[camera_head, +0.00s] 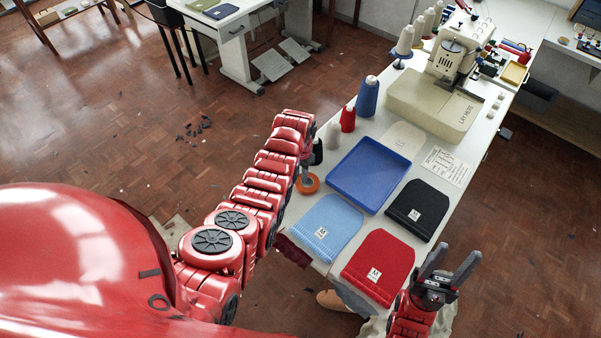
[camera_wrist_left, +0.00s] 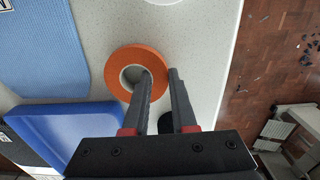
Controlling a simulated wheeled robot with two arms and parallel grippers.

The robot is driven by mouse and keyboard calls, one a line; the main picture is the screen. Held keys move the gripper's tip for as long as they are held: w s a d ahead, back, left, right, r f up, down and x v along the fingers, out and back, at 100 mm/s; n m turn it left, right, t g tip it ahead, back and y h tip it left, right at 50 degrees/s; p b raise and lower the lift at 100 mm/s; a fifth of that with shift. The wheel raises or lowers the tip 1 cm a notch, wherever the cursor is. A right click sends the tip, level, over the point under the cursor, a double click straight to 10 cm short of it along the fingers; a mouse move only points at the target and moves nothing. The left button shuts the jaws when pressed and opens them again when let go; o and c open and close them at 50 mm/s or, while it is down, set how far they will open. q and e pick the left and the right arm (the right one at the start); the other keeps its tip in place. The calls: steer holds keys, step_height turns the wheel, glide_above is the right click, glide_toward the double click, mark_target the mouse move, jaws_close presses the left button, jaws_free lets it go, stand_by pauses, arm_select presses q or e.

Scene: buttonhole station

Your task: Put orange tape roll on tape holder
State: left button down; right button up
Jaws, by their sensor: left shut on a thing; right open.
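The orange tape roll (camera_head: 308,183) is a flat ring at the left edge of the white table; it also shows in the left wrist view (camera_wrist_left: 118,68). My left gripper (camera_wrist_left: 161,72) is shut on the roll's ring wall, one finger in its hole and the other outside. The roll looks flat on or just above the table; I cannot tell which. A white round thing (camera_wrist_left: 163,1) is cut off at the top of the left wrist view; I cannot tell whether it is the tape holder. My right gripper (camera_head: 451,262) is open and empty, beside the red pocket piece.
A blue tray (camera_head: 368,174) lies right of the roll. Light blue (camera_head: 327,228), red (camera_head: 379,266) and black (camera_head: 417,209) pocket pieces lie around it. Red (camera_head: 348,118) and blue (camera_head: 367,97) thread cones and a sewing machine (camera_head: 440,90) stand further back.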

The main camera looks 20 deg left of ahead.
arm_select(q)
steer(key=shift+f, duration=0.1)
steer(key=shift+f, duration=0.15)
steer(key=c, duration=0.7)
jaws_free()
